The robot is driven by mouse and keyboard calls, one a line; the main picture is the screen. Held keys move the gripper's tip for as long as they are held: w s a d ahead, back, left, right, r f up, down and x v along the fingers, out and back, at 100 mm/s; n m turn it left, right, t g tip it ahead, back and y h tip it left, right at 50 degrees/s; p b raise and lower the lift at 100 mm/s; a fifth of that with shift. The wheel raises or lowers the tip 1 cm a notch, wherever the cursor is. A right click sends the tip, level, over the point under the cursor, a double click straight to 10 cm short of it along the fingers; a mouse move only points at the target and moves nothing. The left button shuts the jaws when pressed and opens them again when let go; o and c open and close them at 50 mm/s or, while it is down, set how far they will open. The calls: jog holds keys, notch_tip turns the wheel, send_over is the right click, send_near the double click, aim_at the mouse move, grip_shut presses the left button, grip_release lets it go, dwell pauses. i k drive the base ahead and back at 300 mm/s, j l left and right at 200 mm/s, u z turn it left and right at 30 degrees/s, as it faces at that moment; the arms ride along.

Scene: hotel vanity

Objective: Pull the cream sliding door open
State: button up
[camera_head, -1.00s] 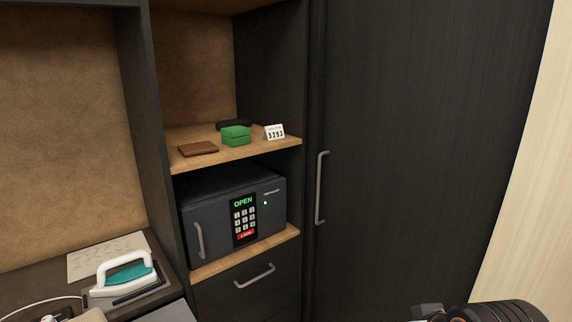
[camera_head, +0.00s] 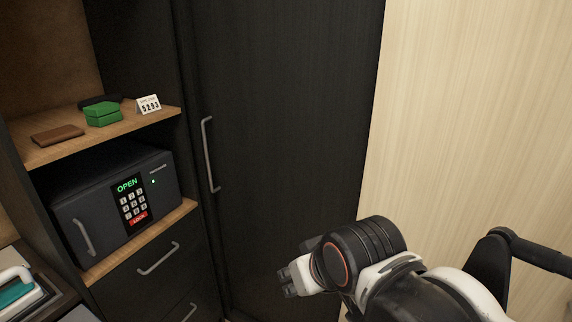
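The cream door panel (camera_head: 450,120) is a tall, pale, wood-grained surface at the right of the view, beside the dark door. No handle shows on its visible part, and its right edge is out of view. My gripper (camera_head: 288,284) is at the lower middle, in front of the dark door and left of the cream panel. It appears apart from both. Its fingers are small and angled away, so I cannot tell whether they are open or shut.
A dark door (camera_head: 290,110) with a metal handle (camera_head: 209,155) stands left of the cream panel. Further left are a safe (camera_head: 85,205) reading OPEN, a wooden shelf (camera_head: 75,142) with a green box (camera_head: 103,114), a brown wallet (camera_head: 58,135) and a number card (camera_head: 148,104), and drawers below.

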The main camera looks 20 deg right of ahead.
aim_at(470, 135)
jog(key=z, duration=2)
jog(key=j+z, duration=0.25)
jog(key=k+l+z, duration=0.2)
jog(key=j, duration=0.3)
jog(key=i+u, duration=0.05)
